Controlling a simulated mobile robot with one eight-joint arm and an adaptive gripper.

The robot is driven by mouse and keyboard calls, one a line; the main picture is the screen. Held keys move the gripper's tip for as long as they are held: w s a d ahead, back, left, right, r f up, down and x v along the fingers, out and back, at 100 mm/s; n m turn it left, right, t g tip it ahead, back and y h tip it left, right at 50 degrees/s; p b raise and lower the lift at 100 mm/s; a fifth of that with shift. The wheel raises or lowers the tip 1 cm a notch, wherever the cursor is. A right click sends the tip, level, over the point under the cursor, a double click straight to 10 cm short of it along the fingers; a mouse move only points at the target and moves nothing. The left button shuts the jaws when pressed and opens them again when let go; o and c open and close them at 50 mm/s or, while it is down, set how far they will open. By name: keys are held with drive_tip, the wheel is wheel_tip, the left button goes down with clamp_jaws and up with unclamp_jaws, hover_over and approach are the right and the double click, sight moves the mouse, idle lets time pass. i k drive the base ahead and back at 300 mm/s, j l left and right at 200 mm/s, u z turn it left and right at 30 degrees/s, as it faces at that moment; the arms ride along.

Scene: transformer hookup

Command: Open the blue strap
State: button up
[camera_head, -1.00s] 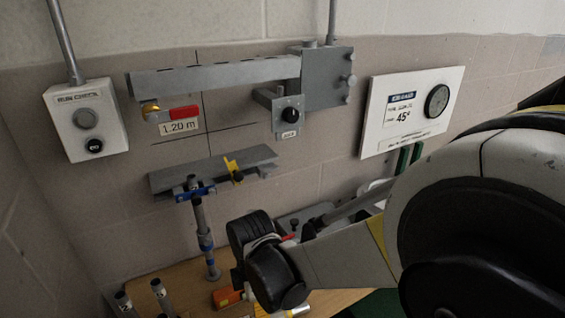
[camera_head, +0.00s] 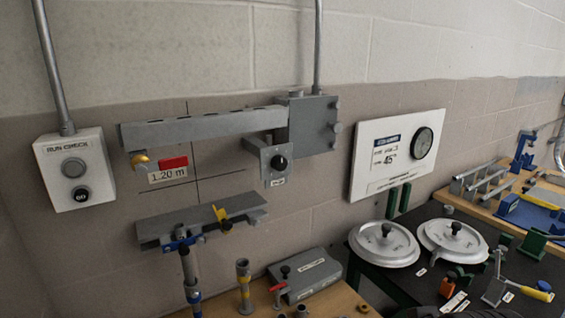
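The blue strap (camera_head: 183,243) sits on the lower grey channel rail (camera_head: 200,221) on the wall, toward its left end. A grey upright pipe (camera_head: 189,272) hangs below the rail at the strap. The strap looks wrapped around the pipe's top, but it is too small to tell whether it is open or shut. A yellow strap (camera_head: 222,217) sits on the same rail to its right. My gripper is not in view.
A wooden bench below holds a short pipe with yellow fittings (camera_head: 244,285) and a grey box with a black knob (camera_head: 304,275). Two white round lids (camera_head: 384,243) (camera_head: 452,241) lie on a dark table at right. A run-check box (camera_head: 75,171) and an upper grey arm (camera_head: 210,127) are on the wall.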

sight(182, 245)
drive_tip(key=u, duration=1.3)
